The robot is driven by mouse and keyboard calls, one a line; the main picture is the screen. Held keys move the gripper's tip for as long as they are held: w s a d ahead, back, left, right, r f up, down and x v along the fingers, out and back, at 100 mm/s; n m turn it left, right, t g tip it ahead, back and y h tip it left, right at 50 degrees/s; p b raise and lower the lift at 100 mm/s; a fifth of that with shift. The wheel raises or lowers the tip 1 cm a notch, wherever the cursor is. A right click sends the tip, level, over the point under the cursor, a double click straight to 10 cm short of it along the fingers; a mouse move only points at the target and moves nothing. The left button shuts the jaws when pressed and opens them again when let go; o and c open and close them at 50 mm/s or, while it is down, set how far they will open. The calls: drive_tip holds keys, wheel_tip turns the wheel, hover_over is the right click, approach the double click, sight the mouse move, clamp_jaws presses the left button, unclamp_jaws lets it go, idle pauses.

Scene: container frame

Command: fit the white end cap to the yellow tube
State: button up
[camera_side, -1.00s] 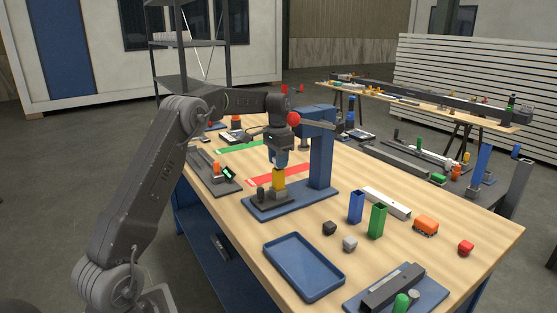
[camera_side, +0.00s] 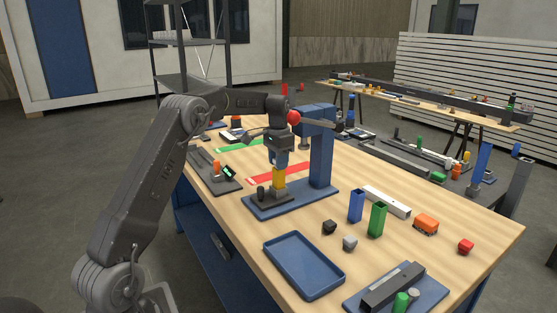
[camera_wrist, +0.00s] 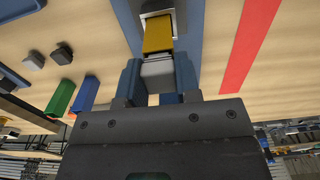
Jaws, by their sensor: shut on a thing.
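The yellow tube (camera_side: 279,177) stands upright in a grey holder on a blue base plate (camera_side: 296,203). It also shows in the wrist view (camera_wrist: 157,36), just beyond my fingers. My gripper (camera_side: 278,159) is directly above the tube, pointing down. In the wrist view its two blue fingers (camera_wrist: 158,82) are shut on the white end cap (camera_wrist: 157,72), which looks light grey there. The cap is in line with the tube's upper end and very close to it. I cannot tell whether it touches or is seated. In the side view the fingers hide the cap.
A blue post (camera_side: 320,155) with an arm stands close to the right of my gripper. A blue tray (camera_side: 303,266), blue tube (camera_side: 356,206), green tube (camera_side: 377,220) and small dark and grey blocks lie nearer the front.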

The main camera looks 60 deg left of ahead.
drive_tip(key=shift+f, duration=0.25)
drive_tip(key=o, duration=1.5)
drive_tip(key=shift+o, duration=0.2)
drive_tip(key=shift+r, duration=0.15)
drive_tip(key=shift+r, duration=3.4)
